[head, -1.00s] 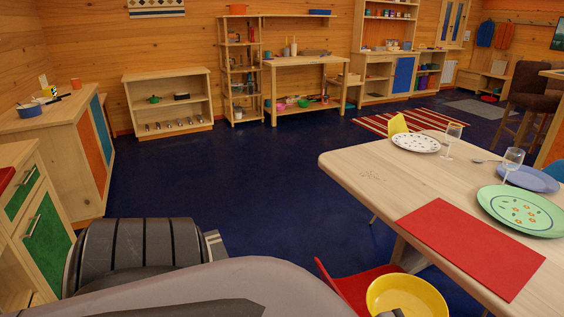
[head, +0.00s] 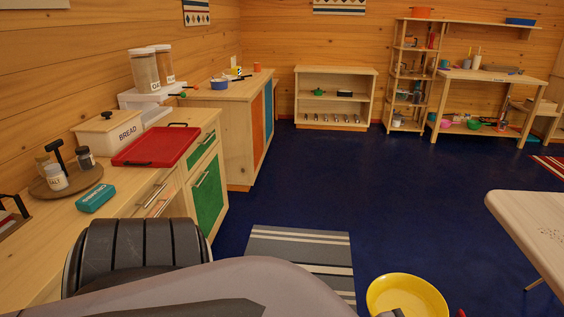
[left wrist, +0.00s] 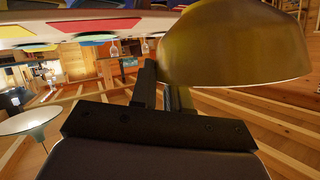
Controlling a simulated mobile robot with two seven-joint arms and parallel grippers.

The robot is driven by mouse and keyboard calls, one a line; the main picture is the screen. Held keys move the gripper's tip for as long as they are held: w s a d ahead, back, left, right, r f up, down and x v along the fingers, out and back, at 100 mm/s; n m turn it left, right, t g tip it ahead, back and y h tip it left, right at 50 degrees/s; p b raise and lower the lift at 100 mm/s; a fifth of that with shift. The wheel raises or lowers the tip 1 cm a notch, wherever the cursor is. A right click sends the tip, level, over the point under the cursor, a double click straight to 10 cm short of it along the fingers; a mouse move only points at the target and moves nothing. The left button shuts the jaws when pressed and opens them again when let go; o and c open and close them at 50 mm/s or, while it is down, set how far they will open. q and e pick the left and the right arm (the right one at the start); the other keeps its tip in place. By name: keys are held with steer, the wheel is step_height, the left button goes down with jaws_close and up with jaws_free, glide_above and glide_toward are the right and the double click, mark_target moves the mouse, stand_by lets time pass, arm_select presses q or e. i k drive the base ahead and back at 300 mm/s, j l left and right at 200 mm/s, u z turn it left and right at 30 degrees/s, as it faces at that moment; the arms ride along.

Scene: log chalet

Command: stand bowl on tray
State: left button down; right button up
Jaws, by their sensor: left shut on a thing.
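The yellow bowl (head: 408,292) is at the bottom of the head view, upright or nearly so, in front of me. My left gripper (left wrist: 168,78) is shut on the bowl's rim; the bowl (left wrist: 235,45) fills the upper right of the left wrist view. In the head view only a small dark part of this gripper shows at the bowl's near edge. The red tray (head: 157,146), with dark handles, lies on the wooden counter at the left and looks empty.
Around the tray on the counter are a bread box (head: 108,131), a blue packet (head: 95,198), a round board (head: 65,182) with jars, and a white stand (head: 150,100) with canisters. A table (head: 530,222) stands right. Blue floor lies open between.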

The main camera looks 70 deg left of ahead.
mark_target(160, 146)
steer(key=u, duration=3.2)
steer(key=i+l, duration=0.15)
steer(key=i+l+u, duration=0.15)
steer(key=l, duration=0.25)
steer(key=i+l, duration=0.25)
steer(key=l, duration=0.15)
steer(key=i+l, duration=0.25)
steer(key=l, duration=0.15)
steer(key=i+l, duration=0.2)
steer(key=l, duration=0.2)
steer(key=i+l, duration=0.25)
steer(key=l, duration=0.15)
steer(key=i+l, duration=0.25)
steer(key=l, duration=0.15)
steer(key=i+l, duration=0.25)
steer(key=l, duration=0.15)
